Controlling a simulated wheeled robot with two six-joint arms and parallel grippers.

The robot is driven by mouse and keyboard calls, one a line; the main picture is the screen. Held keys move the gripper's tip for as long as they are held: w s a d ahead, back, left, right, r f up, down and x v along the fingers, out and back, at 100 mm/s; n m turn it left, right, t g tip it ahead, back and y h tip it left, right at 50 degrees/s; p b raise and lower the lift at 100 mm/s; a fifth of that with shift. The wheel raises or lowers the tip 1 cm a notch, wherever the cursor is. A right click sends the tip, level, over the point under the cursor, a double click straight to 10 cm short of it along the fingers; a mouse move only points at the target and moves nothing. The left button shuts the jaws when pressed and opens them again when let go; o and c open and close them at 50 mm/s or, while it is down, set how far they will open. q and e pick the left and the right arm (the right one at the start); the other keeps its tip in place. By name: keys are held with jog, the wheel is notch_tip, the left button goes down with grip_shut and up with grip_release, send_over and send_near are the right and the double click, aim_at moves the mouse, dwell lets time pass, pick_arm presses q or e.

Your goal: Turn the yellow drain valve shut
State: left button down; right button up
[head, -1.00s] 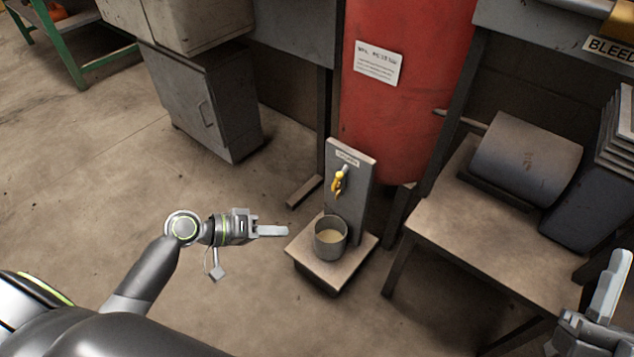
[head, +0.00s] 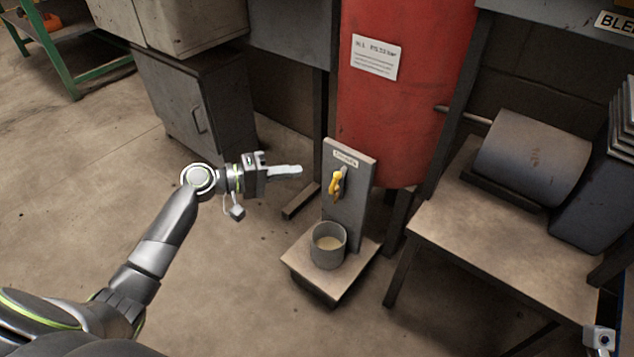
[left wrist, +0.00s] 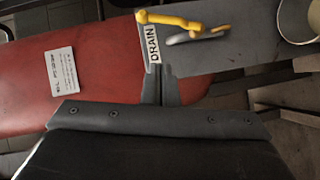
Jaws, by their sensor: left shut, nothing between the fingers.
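The yellow drain valve handle (head: 336,184) sits on the front of an upright grey board (head: 349,215) under a small label. In the left wrist view the yellow handle (left wrist: 172,19) lies along the board's length, beside a label reading DRAIN (left wrist: 152,45) and a grey spout (left wrist: 195,36) with a brass-coloured end. My left gripper (head: 288,171) is shut and empty, left of the valve and apart from it at about its height in the picture. Its fingers also show in the left wrist view (left wrist: 160,88). Only a small part of my right gripper (head: 599,339) shows at the lower right; its fingers are hidden.
A metal cup (head: 328,257) with pale liquid stands on the board's base plate (head: 317,282), below the valve. A red tank (head: 395,120) rises behind. A table (head: 500,245) with a grey cylinder stands right. A cabinet (head: 200,112) is behind left. The floor at left is clear.

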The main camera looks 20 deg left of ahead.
aim_at(333, 184)
pick_arm(q)
jog(key=w+d+f+b, duration=0.1)
jog(key=d, duration=0.5)
jog(key=shift+f, duration=0.25)
jog(key=shift+d, duration=0.15)
jog(key=shift+d+r+m+p, duration=0.1)
jog(key=shift+d+m+p, duration=0.05)
jog(key=shift+m+p, duration=0.2)
